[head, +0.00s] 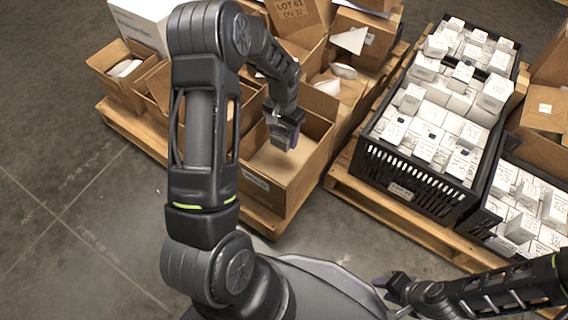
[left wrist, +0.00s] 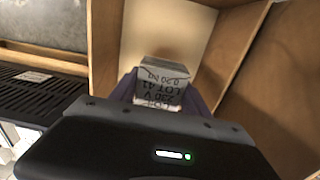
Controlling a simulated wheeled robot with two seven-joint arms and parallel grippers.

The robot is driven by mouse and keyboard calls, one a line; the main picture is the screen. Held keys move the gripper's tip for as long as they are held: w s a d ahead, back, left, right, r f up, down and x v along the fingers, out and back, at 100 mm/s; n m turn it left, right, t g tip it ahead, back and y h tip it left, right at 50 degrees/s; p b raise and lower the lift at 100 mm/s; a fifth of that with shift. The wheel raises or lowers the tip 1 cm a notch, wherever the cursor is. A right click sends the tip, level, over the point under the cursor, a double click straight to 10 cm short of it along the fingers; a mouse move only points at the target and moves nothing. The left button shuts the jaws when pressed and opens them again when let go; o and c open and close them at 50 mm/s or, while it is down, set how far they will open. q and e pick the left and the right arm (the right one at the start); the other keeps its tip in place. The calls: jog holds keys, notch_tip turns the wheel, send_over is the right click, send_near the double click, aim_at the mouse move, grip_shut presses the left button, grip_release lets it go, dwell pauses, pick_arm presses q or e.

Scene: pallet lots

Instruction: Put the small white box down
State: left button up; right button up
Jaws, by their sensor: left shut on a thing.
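The small white box (left wrist: 164,72) shows in the left wrist view, with dark print including "LOT 41" on its face. My left gripper (head: 287,138) is shut on it, with a finger on each side. In the head view the gripper hangs over an open cardboard box (head: 268,190), and I cannot clearly make out the small box there. In the left wrist view the cardboard walls (left wrist: 232,62) and pale floor lie beyond the small box. My right gripper (head: 396,284) is low at the right in the head view; its jaws are not clear.
More open cardboard boxes (head: 118,88) stand on the wooden pallet (head: 128,134) behind and left. To the right, black crates (head: 408,182) full of white boxes stand on another pallet (head: 368,200). The concrete floor (head: 85,215) at left is clear.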

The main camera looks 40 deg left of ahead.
pick_arm(q)
jog(key=shift+r, duration=0.15)
jog(key=b, duration=0.2)
send_over(284, 160)
jog(key=shift+f, duration=3.15)
jog(key=shift+f+b, duration=1)
jog(key=shift+f, duration=0.85)
jog(key=shift+f, duration=0.1)
jog(key=o, duration=1.6)
jog(key=shift+c, duration=0.2)
